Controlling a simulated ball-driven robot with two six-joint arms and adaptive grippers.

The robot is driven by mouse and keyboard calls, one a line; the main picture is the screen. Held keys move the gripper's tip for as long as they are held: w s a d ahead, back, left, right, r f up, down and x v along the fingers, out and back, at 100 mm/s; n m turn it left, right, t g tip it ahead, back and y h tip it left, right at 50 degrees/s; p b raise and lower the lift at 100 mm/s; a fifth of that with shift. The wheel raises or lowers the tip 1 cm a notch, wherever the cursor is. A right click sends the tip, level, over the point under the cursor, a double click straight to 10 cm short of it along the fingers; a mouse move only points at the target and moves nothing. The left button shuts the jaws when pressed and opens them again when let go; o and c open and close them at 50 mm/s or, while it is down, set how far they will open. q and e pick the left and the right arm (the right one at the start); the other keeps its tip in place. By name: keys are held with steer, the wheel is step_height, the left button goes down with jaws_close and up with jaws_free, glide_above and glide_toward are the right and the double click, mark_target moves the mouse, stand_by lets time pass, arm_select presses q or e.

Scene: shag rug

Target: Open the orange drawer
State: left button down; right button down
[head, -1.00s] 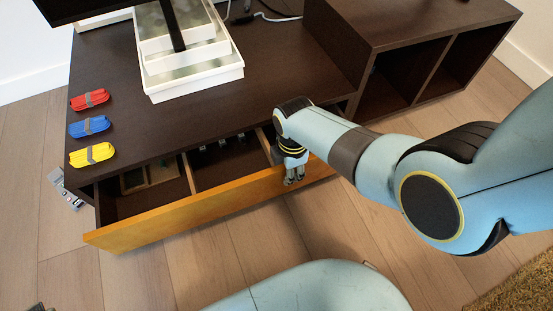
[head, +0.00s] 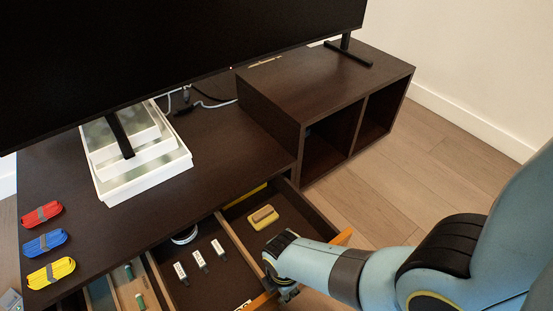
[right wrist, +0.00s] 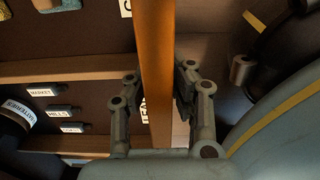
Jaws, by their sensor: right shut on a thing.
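The orange drawer is pulled out of the dark brown cabinet, with its compartments visible from above. Its orange front (head: 342,238) shows at the right end in the head view; the rest is partly hidden by my arm or out of frame. My right gripper (head: 287,294) is at the drawer's front edge. In the right wrist view the orange front panel (right wrist: 155,50) stands between the two fingers of my right gripper (right wrist: 158,85), which is shut on it, one finger on each side. My left gripper is not in view.
The drawer holds a yellow sponge-like block (head: 263,217), several small labelled items (head: 200,261) and a round container (head: 185,236). On the cabinet top are red (head: 42,214), blue (head: 46,243) and yellow (head: 51,272) bundles, white trays (head: 142,170) and a large screen (head: 170,45).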

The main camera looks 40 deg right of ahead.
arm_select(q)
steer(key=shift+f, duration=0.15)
arm_select(e)
steer(key=shift+s, duration=0.15)
steer(key=c, duration=1.2)
jaws_free()
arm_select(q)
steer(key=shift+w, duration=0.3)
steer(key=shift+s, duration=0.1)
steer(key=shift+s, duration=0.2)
arm_select(e)
step_height(320, 180, up, 12)
